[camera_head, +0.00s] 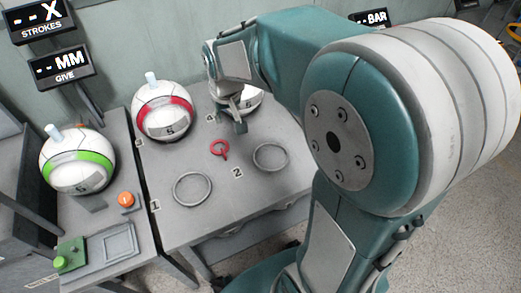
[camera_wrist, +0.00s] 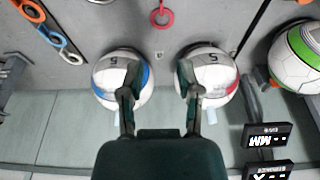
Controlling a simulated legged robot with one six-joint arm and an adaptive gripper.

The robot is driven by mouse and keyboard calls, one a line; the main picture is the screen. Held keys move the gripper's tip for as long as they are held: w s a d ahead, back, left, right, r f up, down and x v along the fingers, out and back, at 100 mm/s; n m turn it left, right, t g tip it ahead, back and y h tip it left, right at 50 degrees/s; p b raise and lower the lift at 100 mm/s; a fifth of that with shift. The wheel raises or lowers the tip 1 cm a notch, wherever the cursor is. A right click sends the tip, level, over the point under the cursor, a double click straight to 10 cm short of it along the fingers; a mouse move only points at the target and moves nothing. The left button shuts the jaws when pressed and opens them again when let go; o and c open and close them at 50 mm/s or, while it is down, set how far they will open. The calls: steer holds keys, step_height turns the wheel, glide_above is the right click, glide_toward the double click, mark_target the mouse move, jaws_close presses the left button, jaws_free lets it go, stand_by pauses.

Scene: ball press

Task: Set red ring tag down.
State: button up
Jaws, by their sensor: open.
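The red ring tag (camera_head: 219,148) lies on the grey table between two balls and two pale rings. It also shows at the top of the wrist view (camera_wrist: 161,17), apart from my fingers. My gripper (camera_head: 238,112) is open and empty, above the table near the back. In the wrist view its two fingers (camera_wrist: 157,90) are spread, with nothing between them. A red-striped ball (camera_head: 163,110) stands left of my gripper. A blue-striped ball (camera_wrist: 125,75) is partly hidden by my gripper in the head view.
Pale ring 1 (camera_head: 193,174) and pale ring 2 (camera_head: 270,144) lie toward the table front. A green-striped ball (camera_head: 78,160), orange button (camera_head: 126,199) and green button (camera_head: 61,264) are on the left bench. Orange, blue and white tags (camera_wrist: 52,37) show in the wrist view.

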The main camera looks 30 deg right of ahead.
steer(key=s+r+t, duration=0.1)
steer(key=s+r, duration=0.2)
steer(key=s, duration=0.6)
steer(key=s+r+t, duration=0.1)
steer(key=s+r, duration=0.3)
steer(key=s, duration=0.6)
steer(key=shift+t, duration=0.4)
